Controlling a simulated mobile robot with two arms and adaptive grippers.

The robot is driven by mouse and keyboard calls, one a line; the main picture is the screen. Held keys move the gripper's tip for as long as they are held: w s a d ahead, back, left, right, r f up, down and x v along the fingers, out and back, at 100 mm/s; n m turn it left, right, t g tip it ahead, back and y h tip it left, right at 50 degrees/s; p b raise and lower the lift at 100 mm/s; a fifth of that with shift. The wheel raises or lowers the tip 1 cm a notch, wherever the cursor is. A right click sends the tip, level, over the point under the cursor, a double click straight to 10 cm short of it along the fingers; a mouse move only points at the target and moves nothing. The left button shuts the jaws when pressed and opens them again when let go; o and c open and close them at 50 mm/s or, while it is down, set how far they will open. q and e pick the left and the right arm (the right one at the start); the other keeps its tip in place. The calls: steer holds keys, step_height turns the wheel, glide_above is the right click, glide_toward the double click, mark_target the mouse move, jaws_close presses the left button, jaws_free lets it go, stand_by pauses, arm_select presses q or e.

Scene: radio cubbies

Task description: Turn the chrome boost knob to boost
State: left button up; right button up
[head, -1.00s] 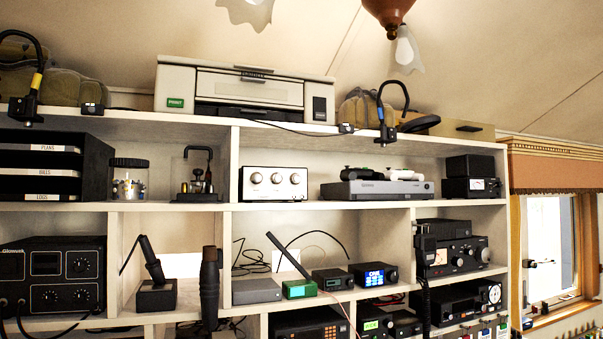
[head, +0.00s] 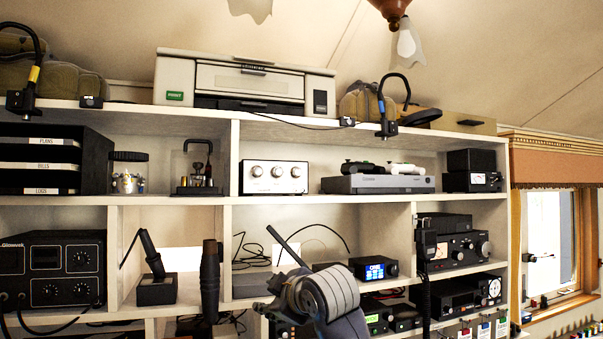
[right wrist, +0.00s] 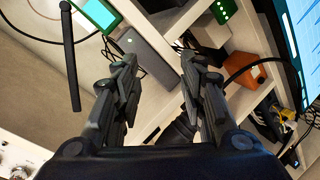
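A silver-white box (head: 274,177) with three chrome knobs in a row stands on the upper middle shelf in the head view. Its labels are too small to read, so I cannot tell which knob is the boost one. In the right wrist view a corner of a pale panel with knobs (right wrist: 14,168) shows at the lower left. My right gripper (right wrist: 158,62) is open and empty in that view, its two fingers well apart. In the head view my right arm rises from the bottom, below the box and apart from it. My left gripper is out of view.
A microphone on a base (head: 156,290), a dark handle (head: 210,283) and small radios (head: 374,269) fill the shelf below.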

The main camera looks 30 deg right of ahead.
steer(key=s+d+r+t, duration=0.1)
steer(key=d+r, duration=0.1)
steer(key=r, duration=0.5)
steer(key=s+d+r+t, duration=0.1)
steer(key=d+r, duration=0.1)
steer(key=r, duration=0.4)
steer(key=t+h, duration=0.1)
steer(key=t, duration=0.1)
glide_toward(298, 172)
steer(key=shift+n, duration=0.3)
steer(key=w+p, duration=0.4)
steer(key=w, duration=0.1)
steer(key=w+d+p, duration=0.1)
steer(key=w+p, duration=0.1)
steer(key=shift+w+r, duration=0.15)
steer(key=shift+r, duration=0.05)
steer(key=shift+w+d+f, duration=0.1)
steer(key=shift+w, duration=0.2)
jaws_close()
